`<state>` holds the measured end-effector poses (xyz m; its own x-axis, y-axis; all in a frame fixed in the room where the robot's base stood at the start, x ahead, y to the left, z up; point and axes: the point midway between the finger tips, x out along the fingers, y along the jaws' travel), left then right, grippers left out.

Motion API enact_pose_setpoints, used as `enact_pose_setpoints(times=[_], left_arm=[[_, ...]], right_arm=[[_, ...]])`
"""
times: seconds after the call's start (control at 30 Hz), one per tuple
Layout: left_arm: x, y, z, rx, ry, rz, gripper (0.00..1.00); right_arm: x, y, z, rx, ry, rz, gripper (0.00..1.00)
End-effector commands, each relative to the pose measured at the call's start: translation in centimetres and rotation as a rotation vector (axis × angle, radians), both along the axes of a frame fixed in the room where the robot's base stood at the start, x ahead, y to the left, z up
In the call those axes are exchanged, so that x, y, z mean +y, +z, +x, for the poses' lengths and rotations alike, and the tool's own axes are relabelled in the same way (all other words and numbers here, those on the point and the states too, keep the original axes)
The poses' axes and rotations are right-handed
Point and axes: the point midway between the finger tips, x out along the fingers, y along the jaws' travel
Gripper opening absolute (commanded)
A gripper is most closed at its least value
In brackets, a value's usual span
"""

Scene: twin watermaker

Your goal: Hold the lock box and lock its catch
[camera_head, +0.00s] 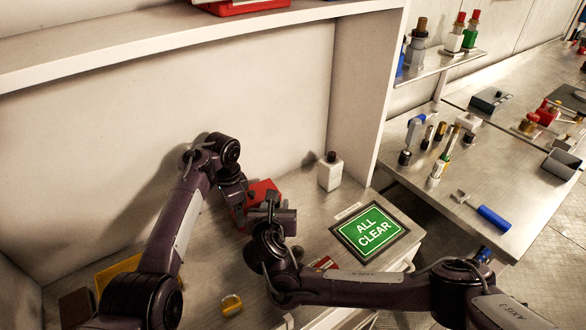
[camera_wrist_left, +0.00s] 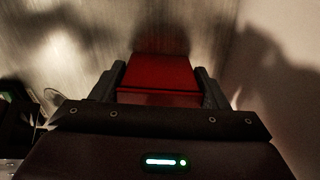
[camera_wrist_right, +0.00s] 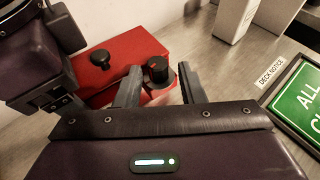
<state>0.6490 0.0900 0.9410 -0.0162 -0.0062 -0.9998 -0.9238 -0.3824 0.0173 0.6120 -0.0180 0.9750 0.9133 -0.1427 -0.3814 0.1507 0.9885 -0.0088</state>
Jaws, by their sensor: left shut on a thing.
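The red lock box (camera_head: 262,190) sits on the bench against the back wall. Its red lid with a black knob shows in the right wrist view (camera_wrist_right: 128,52). My left gripper (camera_head: 238,205) is shut on the box, with one finger on each side of it in the left wrist view (camera_wrist_left: 160,75). My right gripper (camera_wrist_right: 160,88) is at the front of the box, fingers apart, with a dark round knob, perhaps the catch (camera_wrist_right: 158,70), between or just beyond the fingertips. I cannot tell whether the fingers touch it.
A white bottle (camera_head: 330,171) stands behind and right of the box. A green ALL CLEAR sign (camera_head: 370,232) lies to the right. A yellow padlock (camera_head: 231,304) and a yellow item (camera_head: 115,270) lie at the front left. A shelf (camera_head: 180,40) runs above.

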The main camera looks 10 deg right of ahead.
Motion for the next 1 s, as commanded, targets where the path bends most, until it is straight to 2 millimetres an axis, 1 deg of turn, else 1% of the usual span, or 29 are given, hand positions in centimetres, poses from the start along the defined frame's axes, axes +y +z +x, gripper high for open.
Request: enact_pose_setpoints(times=[0.03, 0.13, 0.27, 0.67, 1.0], left_arm=[[-0.3, -0.1, -0.2, 0.003, -0.011, -0.001, 0.34], [-0.4, -0.1, -0.2, 0.003, -0.012, -0.001, 0.34], [-0.4, -0.1, -0.2, 0.003, -0.013, -0.001, 0.34], [-0.3, -0.1, -0.1, 0.003, -0.007, -0.001, 0.34], [-0.2, -0.1, -0.1, 0.002, -0.004, -0.001, 0.34]], right_arm=[[0.3, 0.1, 0.0, -0.001, 0.009, 0.001, 0.42], [0.1, 0.0, 0.0, 0.001, 0.027, 0.0, 0.42], [-0.2, -0.1, -0.1, 0.004, 0.094, 0.001, 0.42], [-1.2, 0.1, 0.1, -0.001, 0.404, 0.005, 0.42], [-2.0, 0.1, 0.6, 0.001, 0.732, 0.006, 0.42]])
